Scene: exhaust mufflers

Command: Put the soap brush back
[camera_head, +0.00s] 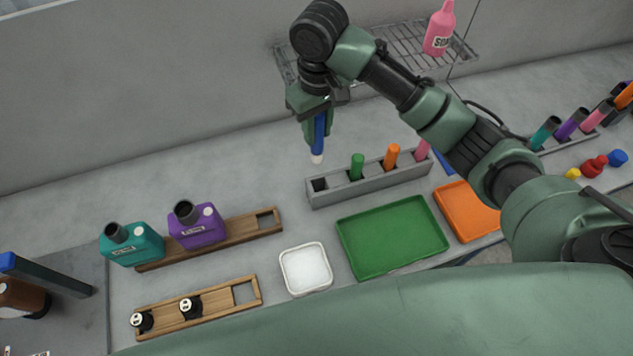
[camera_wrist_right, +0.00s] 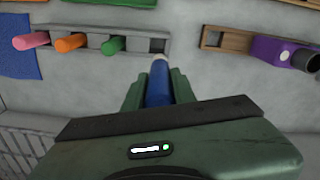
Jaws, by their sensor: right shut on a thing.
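My right gripper (camera_head: 318,128) is shut on a blue brush (camera_head: 319,138) with a pale tip at its lower end. It holds the brush roughly upright above the counter, behind and near the left end of a grey holder (camera_head: 375,184). The holder carries a green, an orange and a pink handle, and its leftmost slot is empty. In the right wrist view the blue brush (camera_wrist_right: 158,88) sits between the two green fingers, and the empty slot (camera_wrist_right: 157,45) shows just beyond its tip. My left gripper is not in view.
A green tray (camera_head: 392,237), an orange tray (camera_head: 467,211) and a white dish (camera_head: 305,270) lie in front of the holder. Teal (camera_head: 133,244) and purple (camera_head: 196,226) bottles stand on a wooden rack at left. A wire shelf (camera_head: 405,45) with a pink soap bottle (camera_head: 439,28) is behind.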

